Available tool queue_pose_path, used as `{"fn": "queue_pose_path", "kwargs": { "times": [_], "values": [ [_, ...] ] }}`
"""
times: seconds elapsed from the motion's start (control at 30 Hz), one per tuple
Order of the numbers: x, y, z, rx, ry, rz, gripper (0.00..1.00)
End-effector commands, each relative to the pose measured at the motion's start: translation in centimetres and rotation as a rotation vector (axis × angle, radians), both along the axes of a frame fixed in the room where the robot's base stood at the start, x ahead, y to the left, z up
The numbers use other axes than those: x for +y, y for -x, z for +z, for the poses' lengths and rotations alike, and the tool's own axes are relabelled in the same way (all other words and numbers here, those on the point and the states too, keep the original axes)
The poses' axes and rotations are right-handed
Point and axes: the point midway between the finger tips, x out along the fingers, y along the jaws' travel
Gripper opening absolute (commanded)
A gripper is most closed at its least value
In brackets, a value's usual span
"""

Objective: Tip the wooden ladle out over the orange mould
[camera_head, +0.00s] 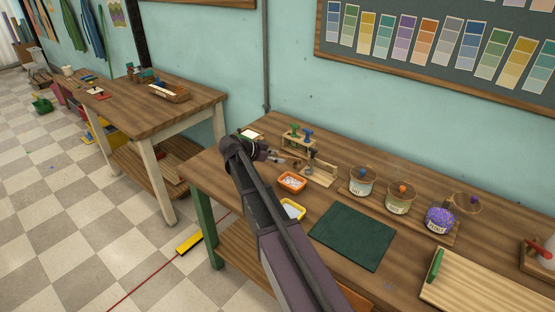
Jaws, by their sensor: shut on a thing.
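The orange mould (292,182) sits on the near left part of the workbench, with pale stuff inside it. My gripper (274,155) is above the bench, behind and a little left of the orange mould in the picture. It is shut on the wooden ladle (288,160), a small brown shape reaching right from the jaws. The ladle is too small here to tell its tilt or what its bowl holds. My arm hides part of the bench's left end.
A yellow mould (291,210) stands nearer, beside my arm. A wooden stand (320,173) and a rack with green and blue tools (297,139) are close to the gripper. Labelled jars (361,183) stand to the right. A dark green mat (352,237) lies bare in front.

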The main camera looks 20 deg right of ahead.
Motion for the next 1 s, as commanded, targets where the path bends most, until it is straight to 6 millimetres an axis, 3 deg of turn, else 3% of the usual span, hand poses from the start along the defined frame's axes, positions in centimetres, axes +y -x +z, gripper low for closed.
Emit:
{"fn": "queue_pose_path", "kwargs": {
  "times": [1.0],
  "values": [
    [1.01,0.1,-0.7,-0.011,0.126,0.0,0.1]
  ]
}}
